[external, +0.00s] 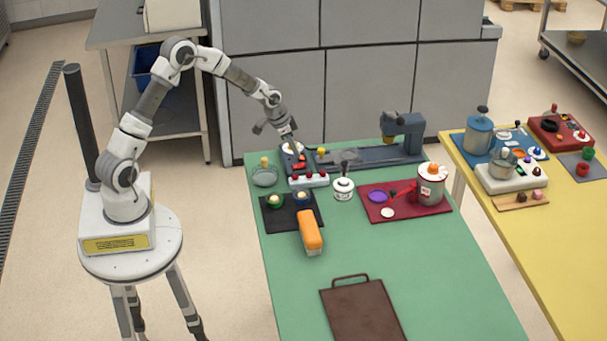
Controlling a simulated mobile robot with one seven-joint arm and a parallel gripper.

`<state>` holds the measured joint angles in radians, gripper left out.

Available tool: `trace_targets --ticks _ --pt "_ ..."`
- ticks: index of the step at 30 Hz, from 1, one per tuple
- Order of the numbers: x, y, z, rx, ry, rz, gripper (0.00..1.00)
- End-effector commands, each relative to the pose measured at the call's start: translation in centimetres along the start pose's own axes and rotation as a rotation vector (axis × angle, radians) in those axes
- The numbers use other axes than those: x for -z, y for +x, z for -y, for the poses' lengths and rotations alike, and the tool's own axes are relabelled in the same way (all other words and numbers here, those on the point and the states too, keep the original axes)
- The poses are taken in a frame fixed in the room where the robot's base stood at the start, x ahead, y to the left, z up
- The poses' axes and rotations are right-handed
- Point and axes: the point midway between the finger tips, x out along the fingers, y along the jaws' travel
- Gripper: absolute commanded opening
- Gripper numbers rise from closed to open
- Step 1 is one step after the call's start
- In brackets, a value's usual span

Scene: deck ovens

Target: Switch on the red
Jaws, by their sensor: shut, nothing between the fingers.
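My gripper (293,152) is shut and empty. It points down over a small dark blue unit (286,163) at the far left corner of the green table. Small red parts (299,166) and a white round part show on this unit, close below the fingertips. I cannot tell whether the fingertips touch it. In front of it, a white strip (309,181) carries several red knobs. Which way any switch is set is too small to tell.
A glass bowl (264,178), a white jar (343,190), a dark mat (283,220), an orange block (310,232) and a red board (380,210) stand nearby. The green table's (430,270) front right is clear.

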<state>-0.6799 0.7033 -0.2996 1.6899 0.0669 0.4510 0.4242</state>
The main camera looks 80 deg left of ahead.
Motion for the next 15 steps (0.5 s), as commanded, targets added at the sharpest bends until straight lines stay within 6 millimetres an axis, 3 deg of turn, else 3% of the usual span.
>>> trace_targets --ticks 6,15 --pt "0.0 3.0 0.0 0.000 0.001 0.001 0.00" --pt "0.1 3.9 0.1 0.002 0.000 -0.002 0.00"
